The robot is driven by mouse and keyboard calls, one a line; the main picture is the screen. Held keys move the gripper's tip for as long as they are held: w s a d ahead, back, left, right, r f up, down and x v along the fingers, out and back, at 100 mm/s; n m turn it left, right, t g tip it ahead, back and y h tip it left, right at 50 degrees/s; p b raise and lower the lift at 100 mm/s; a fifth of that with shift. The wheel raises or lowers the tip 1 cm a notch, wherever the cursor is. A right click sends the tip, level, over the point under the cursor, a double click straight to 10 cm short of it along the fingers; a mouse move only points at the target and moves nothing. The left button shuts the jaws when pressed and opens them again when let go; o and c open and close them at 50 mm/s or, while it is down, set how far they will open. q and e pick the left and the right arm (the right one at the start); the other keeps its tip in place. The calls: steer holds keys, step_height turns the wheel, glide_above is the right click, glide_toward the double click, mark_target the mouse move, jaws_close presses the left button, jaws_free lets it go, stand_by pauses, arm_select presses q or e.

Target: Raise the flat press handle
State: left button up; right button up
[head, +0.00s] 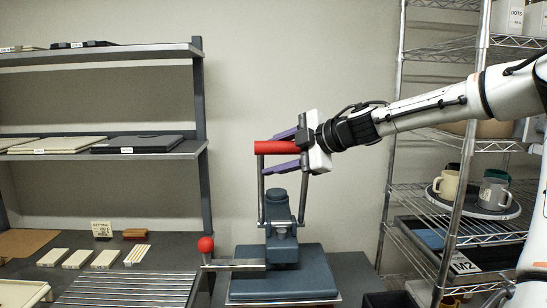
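The flat press stands on a dark bench, with a blue-grey body (283,238) and a wide blue-grey plate (282,275). Its red bar handle (274,147) is up high, on two upright metal arms above the body. My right gripper (278,153) comes in from the right, with its purple fingers above and below the red bar. The fingers are apart, and a gap shows between the bar and the lower finger. Part of the bar's right end is hidden by the gripper. My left gripper is not in view.
A lever with a red ball knob (206,244) sticks out left of the press. A slatted metal rack (128,288) and pale blocks (104,259) lie on the left. A wire shelf (470,228) with mugs (447,184) stands on the right. The wall behind the handle is clear.

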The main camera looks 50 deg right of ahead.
steer(key=shift+a+f, duration=0.15)
steer(key=shift+f, duration=0.05)
steer(key=shift+s, duration=0.2)
steer(key=shift+s+r, duration=0.2)
steer(key=shift+s, duration=0.05)
steer(key=v, duration=0.8)
steer(key=shift+s+r+b, duration=0.3)
steer(key=shift+r, duration=0.05)
steer(key=shift+s, duration=0.4)
